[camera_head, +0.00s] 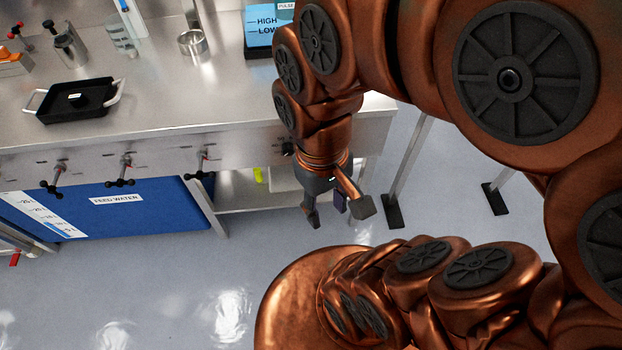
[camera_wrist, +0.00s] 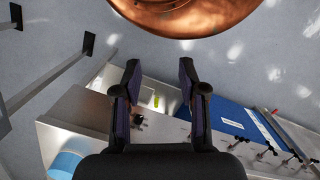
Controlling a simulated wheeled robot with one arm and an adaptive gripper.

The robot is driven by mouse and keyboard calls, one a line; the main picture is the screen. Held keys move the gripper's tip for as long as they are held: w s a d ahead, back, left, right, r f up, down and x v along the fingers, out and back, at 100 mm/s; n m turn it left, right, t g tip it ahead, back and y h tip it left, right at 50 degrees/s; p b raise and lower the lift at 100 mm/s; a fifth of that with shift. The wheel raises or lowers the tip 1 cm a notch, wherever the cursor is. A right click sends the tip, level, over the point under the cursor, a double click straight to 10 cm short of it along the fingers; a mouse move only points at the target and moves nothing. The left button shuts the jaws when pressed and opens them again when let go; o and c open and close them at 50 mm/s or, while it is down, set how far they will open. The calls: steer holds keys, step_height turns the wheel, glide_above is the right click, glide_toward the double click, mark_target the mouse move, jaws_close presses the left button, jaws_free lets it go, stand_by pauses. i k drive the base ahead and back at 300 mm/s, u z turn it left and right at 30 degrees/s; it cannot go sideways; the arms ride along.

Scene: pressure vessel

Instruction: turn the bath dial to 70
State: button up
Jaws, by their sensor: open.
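A small dark knob (camera_head: 287,148), possibly the bath dial, is on the front face of the steel bench near its right end. It also shows in the wrist view (camera_wrist: 138,121), just right of the left finger. Its markings are too small to read. My gripper (camera_head: 338,208) is open and empty, pointing down in front of the bench's right end, apart from the knob. In the wrist view my gripper (camera_wrist: 160,70) has its two fingers spread, with floor and the lower shelf beyond them.
The steel bench (camera_head: 160,110) carries a black tray (camera_head: 78,101), a metal cup (camera_head: 193,45) and a blue HIGH/LOW panel (camera_head: 262,30). Several valve handles (camera_head: 122,172) stick out of its front above a blue FEED WATER tank (camera_head: 150,212). The floor (camera_head: 190,290) in front is clear.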

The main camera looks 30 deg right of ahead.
mark_target(288, 148)
steer(key=z, duration=0.3)
steer(key=i, duration=0.4)
steer(key=z, duration=1.9)
steer(key=k, duration=1.9)
steer(key=u, duration=1.5)
